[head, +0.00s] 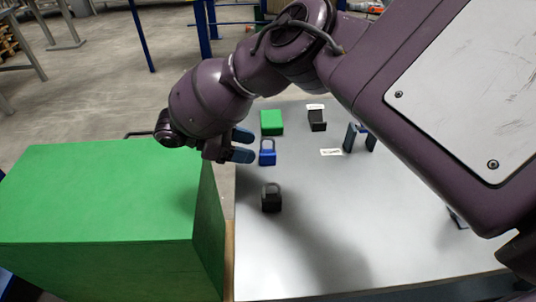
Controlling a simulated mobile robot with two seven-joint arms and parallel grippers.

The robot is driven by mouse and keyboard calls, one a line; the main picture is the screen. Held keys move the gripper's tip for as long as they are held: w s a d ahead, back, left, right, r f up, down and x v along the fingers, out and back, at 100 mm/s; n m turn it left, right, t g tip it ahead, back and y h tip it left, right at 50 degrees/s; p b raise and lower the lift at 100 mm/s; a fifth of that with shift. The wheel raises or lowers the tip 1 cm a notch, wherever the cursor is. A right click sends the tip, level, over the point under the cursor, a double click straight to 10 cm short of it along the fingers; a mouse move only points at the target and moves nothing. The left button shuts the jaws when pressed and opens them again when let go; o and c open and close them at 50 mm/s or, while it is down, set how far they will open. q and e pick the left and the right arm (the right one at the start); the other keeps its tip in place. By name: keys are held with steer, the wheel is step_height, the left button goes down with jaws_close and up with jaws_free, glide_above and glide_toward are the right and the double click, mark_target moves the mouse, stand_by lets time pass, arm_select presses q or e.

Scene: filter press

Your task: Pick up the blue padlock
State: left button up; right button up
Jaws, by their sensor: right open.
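The blue padlock (267,157) stands on the grey table near its left side, with its shackle up. My right gripper (247,145) comes in from above, its blue-tipped fingers pointing right at the padlock. The fingers are apart, with nothing visible between them. The fingertips are just left of the padlock; whether they touch it cannot be told. My left gripper is out of view.
A black padlock (271,201) stands nearer on the table (330,245). A green block (271,122), a black holder (317,121) and a dark stand with blue parts (359,138) are farther back. A large green box (100,190) adjoins on the left. The table's front middle is clear.

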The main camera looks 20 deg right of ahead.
mark_target(260, 150)
steer(key=shift+x, duration=2.8)
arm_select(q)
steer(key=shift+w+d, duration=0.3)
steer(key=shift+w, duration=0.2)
arm_select(e)
steer(key=shift+s, duration=0.15)
